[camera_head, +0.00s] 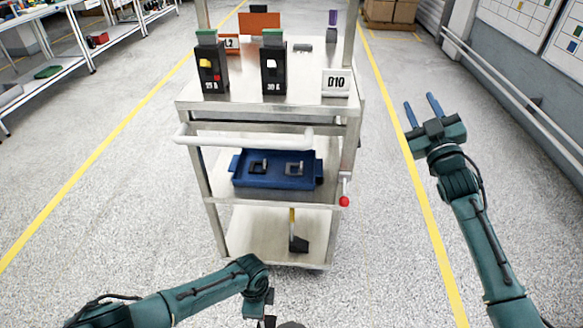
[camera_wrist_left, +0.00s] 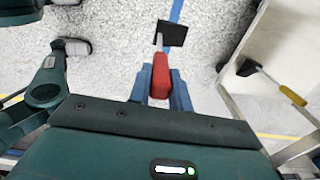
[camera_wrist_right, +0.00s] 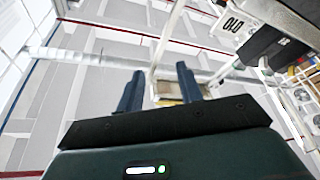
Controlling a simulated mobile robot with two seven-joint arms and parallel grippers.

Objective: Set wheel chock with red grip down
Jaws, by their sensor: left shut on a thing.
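In the left wrist view my left gripper (camera_wrist_left: 161,92) is shut on the red grip (camera_wrist_left: 160,72) of a wheel chock. The chock's black block (camera_wrist_left: 172,33) sticks out beyond the fingertips over the speckled floor. I cannot tell its height above the floor. In the head view the left hand (camera_head: 262,303) is at the bottom edge, partly cut off, and the held chock is not clearly seen. My right gripper (camera_head: 422,108) is open and empty, raised to the right of the cart; its two fingers (camera_wrist_right: 158,92) also show apart in the right wrist view.
A second chock (camera_head: 299,243) with a yellow grip is at the lower shelf. Floor around the cart is clear.

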